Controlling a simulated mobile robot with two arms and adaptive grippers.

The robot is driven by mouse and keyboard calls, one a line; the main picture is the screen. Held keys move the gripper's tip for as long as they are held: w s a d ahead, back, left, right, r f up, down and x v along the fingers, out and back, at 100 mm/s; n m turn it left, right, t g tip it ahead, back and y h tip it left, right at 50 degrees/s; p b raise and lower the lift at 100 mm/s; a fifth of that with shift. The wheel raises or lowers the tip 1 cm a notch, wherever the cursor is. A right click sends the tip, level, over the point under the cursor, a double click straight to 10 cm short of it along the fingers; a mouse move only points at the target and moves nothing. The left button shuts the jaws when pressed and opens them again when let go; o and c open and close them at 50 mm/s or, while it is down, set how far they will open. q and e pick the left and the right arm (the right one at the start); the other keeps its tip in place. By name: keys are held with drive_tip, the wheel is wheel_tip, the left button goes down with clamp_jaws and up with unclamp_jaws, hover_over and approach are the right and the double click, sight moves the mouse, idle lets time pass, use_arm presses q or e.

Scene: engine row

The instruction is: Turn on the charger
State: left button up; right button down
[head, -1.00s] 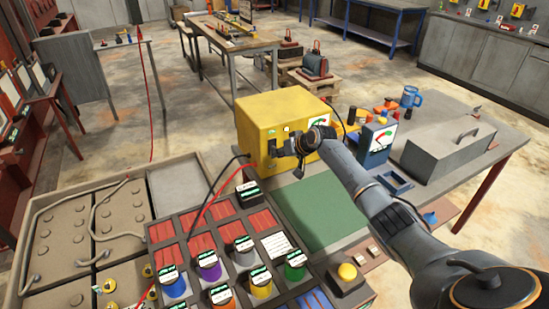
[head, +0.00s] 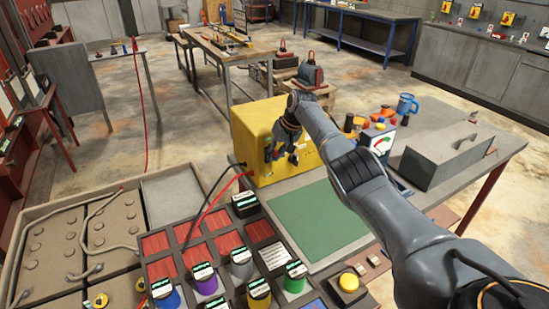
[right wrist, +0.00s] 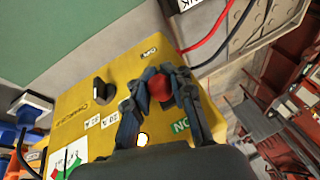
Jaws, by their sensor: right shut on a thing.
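The charger is a yellow box (head: 250,115) on the bench in the head view, and its yellow front (right wrist: 72,78) fills much of the right wrist view. My right gripper (head: 281,153) is at this front. In the right wrist view its fingertips (right wrist: 162,84) are shut on a red knob (right wrist: 160,88), between the OFF label (right wrist: 149,53) and the ON label (right wrist: 181,126). A black dial (right wrist: 99,90) stands beside it, with 20 A and 32 A labels. A small bright lamp (right wrist: 142,139) shows near my fingers. My left gripper is out of view.
A green mat (head: 320,216) lies before the charger. Red and black cables (head: 222,190) run from it to a rack of coloured caps (head: 205,282).

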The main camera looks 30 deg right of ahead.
drive_tip(key=shift+w+d+r, duration=0.15)
drive_tip(key=shift+r, duration=0.25)
drive_tip(key=c, duration=1.3)
unclamp_jaws()
drive_tip(key=shift+o, duration=0.7)
drive_tip(key=shift+s, duration=0.2)
drive_tip(key=shift+f, duration=0.1)
drive_tip(key=v, duration=1.2)
